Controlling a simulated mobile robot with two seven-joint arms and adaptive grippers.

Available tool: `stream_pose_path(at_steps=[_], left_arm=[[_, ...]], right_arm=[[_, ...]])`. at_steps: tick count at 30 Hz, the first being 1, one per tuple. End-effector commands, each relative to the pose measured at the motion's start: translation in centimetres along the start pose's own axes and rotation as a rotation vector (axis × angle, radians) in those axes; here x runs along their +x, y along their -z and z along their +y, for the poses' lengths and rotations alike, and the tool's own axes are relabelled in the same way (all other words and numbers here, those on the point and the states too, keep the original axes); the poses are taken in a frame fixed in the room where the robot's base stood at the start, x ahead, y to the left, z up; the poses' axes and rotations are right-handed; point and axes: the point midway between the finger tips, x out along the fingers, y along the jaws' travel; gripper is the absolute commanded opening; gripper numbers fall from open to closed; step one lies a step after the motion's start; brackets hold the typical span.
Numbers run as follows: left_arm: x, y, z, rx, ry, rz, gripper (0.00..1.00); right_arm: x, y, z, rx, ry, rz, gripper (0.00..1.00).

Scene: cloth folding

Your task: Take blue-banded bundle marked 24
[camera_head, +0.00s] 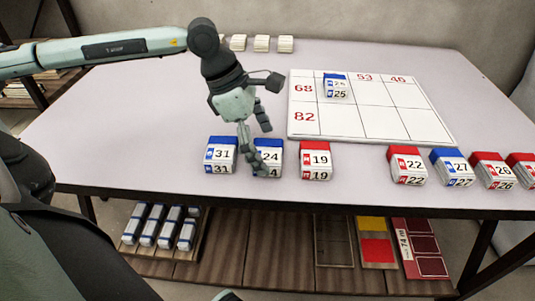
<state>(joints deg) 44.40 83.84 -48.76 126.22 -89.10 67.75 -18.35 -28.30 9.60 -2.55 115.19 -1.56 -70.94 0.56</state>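The blue-banded bundle marked 24 (273,157) lies near the front edge of the table, between a blue-banded bundle marked 31 (221,154) and a red-banded bundle marked 19 (315,160). My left gripper (262,146) points down over bundle 24. Its fingers are apart, one in front of the bundle's left part and hiding some of its face, the other farther back above its rear side. I cannot tell whether the fingers touch it. My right gripper does not show.
A white grid board (375,122) with red numbers lies behind, with a blue-banded bundle marked 25 (336,86) on it. Red- and blue-banded bundles stand at the front right. Pale bundles (262,43) sit at the back edge. A shelf (260,245) below holds trays.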

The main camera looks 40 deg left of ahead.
Motion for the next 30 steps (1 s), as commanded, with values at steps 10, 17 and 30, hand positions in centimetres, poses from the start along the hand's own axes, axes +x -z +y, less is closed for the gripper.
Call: stream_pose_path(at_steps=[10, 17, 30], left_arm=[[0.0, 0.0, 0.0, 0.000, 0.000, 0.000, 0.49], [-0.1, 0.0, 0.0, 0.000, -0.001, 0.000, 0.48], [-3.6, -1.6, 0.1, 0.001, -0.003, -0.003, 0.48]], right_arm=[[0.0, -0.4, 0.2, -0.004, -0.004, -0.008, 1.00], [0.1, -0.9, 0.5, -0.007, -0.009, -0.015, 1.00], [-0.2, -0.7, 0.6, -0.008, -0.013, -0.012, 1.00]])
